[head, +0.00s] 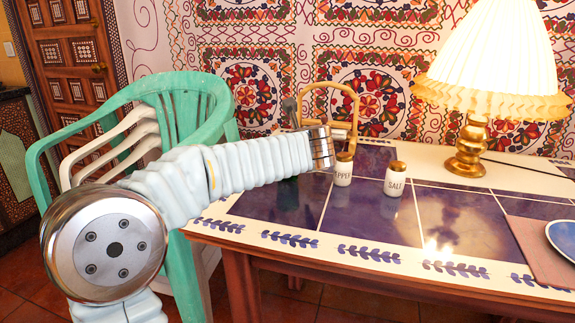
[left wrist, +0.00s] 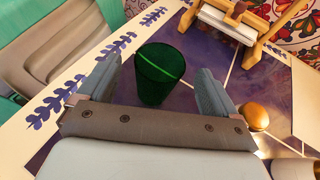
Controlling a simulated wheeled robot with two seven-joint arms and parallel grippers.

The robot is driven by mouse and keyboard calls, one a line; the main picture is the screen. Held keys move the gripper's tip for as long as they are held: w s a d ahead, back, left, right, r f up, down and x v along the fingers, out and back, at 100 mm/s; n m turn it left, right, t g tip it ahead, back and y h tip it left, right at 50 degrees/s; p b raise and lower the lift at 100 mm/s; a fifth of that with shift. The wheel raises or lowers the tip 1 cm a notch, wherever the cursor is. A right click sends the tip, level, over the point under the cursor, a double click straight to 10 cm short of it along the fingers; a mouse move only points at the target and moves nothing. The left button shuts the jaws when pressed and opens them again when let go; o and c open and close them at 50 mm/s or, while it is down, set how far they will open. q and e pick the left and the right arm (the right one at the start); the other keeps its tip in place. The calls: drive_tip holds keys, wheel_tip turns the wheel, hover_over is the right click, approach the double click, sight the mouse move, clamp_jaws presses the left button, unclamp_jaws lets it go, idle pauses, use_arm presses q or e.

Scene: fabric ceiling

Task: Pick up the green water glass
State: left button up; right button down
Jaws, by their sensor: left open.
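The green water glass (left wrist: 162,72) stands on the dark blue tiled table in the left wrist view. It looks upright. My left gripper (left wrist: 157,64) is open, with one finger on each side of the glass and visible gaps to it. Nothing is held. In the head view my left arm reaches across from the left to the table's left end, and the glass is hidden there. My right gripper is in neither view.
Pepper (head: 343,169) and salt (head: 394,179) shakers stand right of the arm. A wooden-framed holder (left wrist: 240,25) stands behind the glass. The table's front middle is clear.

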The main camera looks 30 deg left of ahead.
use_arm(q)
drive_tip(key=x, duration=0.6)
drive_tip(key=shift+r, duration=0.1)
drive_tip(key=shift+c, duration=0.4)
drive_tip(key=shift+d, duration=0.1)
drive_tip(key=c, duration=1)
drive_tip(key=shift+c, duration=0.2)
